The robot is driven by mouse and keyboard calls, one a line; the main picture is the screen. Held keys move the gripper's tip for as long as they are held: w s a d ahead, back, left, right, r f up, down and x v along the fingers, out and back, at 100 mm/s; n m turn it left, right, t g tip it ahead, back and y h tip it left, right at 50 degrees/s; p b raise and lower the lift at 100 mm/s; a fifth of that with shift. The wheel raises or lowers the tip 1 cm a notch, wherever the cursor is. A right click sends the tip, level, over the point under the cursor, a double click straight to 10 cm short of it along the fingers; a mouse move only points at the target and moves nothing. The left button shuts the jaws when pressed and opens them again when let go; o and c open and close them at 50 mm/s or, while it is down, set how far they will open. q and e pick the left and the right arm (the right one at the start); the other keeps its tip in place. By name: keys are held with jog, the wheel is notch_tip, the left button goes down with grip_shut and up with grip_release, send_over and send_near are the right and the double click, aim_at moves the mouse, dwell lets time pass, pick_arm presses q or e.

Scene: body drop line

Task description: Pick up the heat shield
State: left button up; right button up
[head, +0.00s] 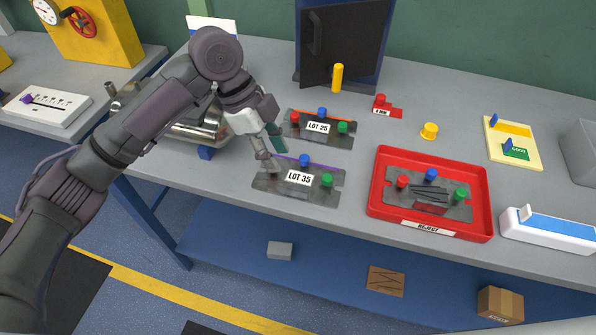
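Flat dark metal plates with coloured pegs look like the heat shields, though none is named so. One labelled LOT 35 (298,178) lies at the table's front edge, with blue and green pegs showing. One labelled LOT 25 (318,128) lies behind it, with red, blue and green pegs. A third plate (428,195) with dark marks lies in the red REJECT tray (376,193). My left gripper (277,160) is over the left end of the LOT 35 plate, fingers apart; whether it touches is unclear. It hides that end. My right gripper is out of view.
A shiny metal cylinder (197,134) lies behind my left arm. A dark cabinet (343,42), yellow post (337,77) and red block (387,107) stand at the back. A yellow tray (513,142) and a blue-white box (548,231) are right. Bare table surrounds the yellow knob (429,131).

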pick_arm(q)
send_over(295, 188)
jog(key=a, duration=0.2)
notch_tip(295, 188, down, 4)
jog(key=shift+w+f, duration=0.15)
jog(key=shift+f, duration=0.05)
jog(key=shift+p+x, duration=0.5)
jog(key=shift+x, duration=0.45)
jog(key=x, duration=0.1)
jog(key=p+x, duration=0.1)
jog(key=x, duration=0.1)
jog(key=shift+w+f, duration=0.15)
jog(key=shift+f, duration=0.5)
jog(key=shift+d+f, duration=0.1)
grip_shut()
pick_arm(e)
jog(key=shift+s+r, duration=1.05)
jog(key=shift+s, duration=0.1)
